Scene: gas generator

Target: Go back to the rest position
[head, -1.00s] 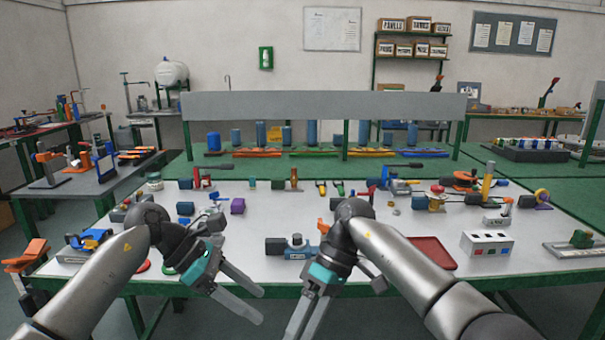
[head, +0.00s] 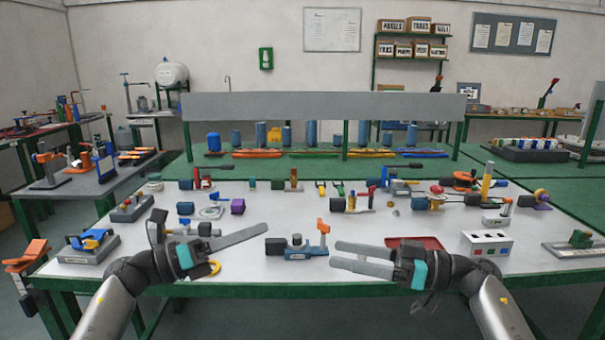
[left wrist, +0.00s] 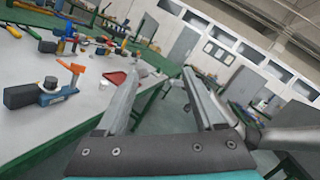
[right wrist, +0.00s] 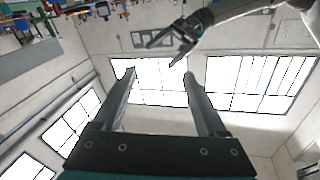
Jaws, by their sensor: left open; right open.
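My left gripper (head: 232,243) hangs over the front left part of the white table, its fingers pointing right and apart with nothing between them. In the left wrist view its two fingers (left wrist: 160,88) are spread and empty. My right gripper (head: 362,257) is over the front edge of the table, its fingers pointing left, apart and empty.
The white table (head: 330,273) holds several parts. A blue and grey fixture with an orange lever (head: 297,248) stands between the grippers. A red tray (head: 430,243) lies behind my right gripper. A white socket box (head: 487,243) stands to the right.

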